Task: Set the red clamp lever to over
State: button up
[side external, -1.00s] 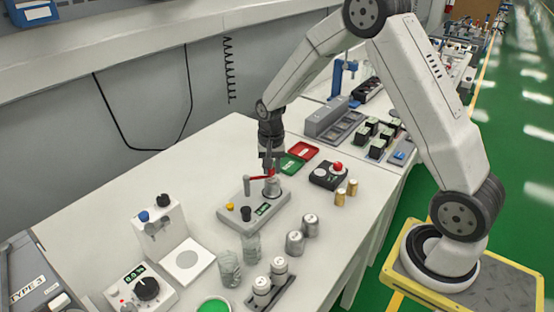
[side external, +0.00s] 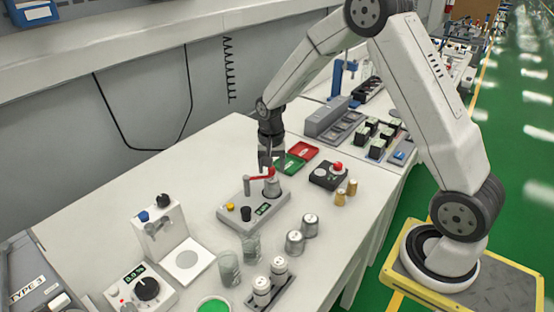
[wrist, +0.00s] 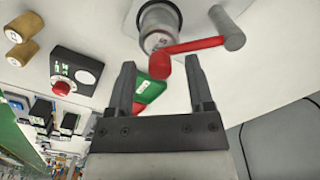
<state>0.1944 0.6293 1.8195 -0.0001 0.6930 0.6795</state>
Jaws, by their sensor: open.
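The red clamp lever (side external: 260,177) sits on a grey fixture (side external: 232,216) near the middle of the table. In the wrist view the red lever (wrist: 200,45) runs from a round metal post (wrist: 158,22) to a grey end knob (wrist: 232,38), with a short red stub at its other end. My gripper (side external: 271,166) is just above the lever and post. In the wrist view my gripper (wrist: 160,68) is open, and the red stub shows between its fingertips. I cannot tell whether the fingers touch the lever.
A green tray (side external: 291,164) and a red tray (side external: 304,151) lie behind the fixture. A black box with a red button (side external: 328,175) and small brass cylinders (side external: 340,197) stand to the right. Metal canisters (side external: 295,242) and glass beakers (side external: 229,268) stand in front.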

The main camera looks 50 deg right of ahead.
jog(key=shift+r, duration=3.8)
jog(key=s+a+f+n+t, duration=0.1)
jog(key=s+a+n, duration=0.3)
jog(key=s, duration=0.4)
jog(key=s+a+f+n+t, duration=0.1)
jog(key=s+a+n, duration=0.3)
jog(key=s+n, duration=0.2)
jog(key=shift+s+a+t, duration=0.3)
jog(key=shift+s+a, duration=0.05)
jog(key=shift+s, duration=0.7)
